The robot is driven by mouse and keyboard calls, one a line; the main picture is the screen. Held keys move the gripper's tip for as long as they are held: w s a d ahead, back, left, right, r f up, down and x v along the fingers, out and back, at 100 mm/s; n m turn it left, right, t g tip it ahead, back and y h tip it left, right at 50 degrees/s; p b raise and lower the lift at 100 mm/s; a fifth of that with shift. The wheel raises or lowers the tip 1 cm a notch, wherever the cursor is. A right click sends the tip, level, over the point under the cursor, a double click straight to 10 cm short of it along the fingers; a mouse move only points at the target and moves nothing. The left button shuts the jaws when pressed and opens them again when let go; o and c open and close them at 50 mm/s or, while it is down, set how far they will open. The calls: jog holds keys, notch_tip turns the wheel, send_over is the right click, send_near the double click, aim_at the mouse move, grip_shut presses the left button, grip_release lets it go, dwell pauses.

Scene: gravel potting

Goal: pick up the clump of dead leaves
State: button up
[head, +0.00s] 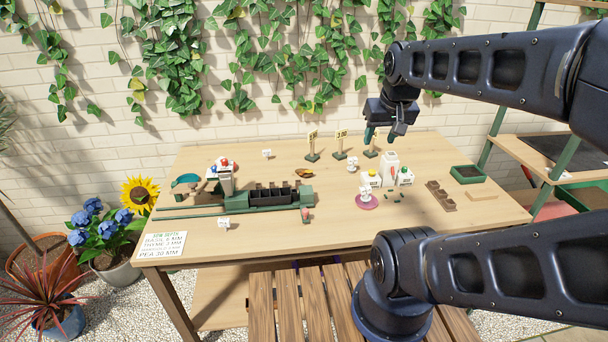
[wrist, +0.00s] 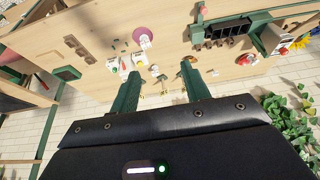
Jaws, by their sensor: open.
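The clump of dead leaves (head: 304,173) looks like a small brown and yellow bundle lying on the table behind the right end of the green-ended tray holder, in the head view.
Small number signs (head: 340,147) stand along the back of the table, near my gripper. The dark tray holder (head: 262,200) is left of centre. A white bottle (head: 390,162) and a pink saucer (head: 367,205) stand right of the clump. The front of the table is mostly clear.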

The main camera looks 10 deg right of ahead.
jog(key=o, duration=0.4)
jog(key=shift+o, duration=0.2)
jog(key=shift+w, duration=0.1)
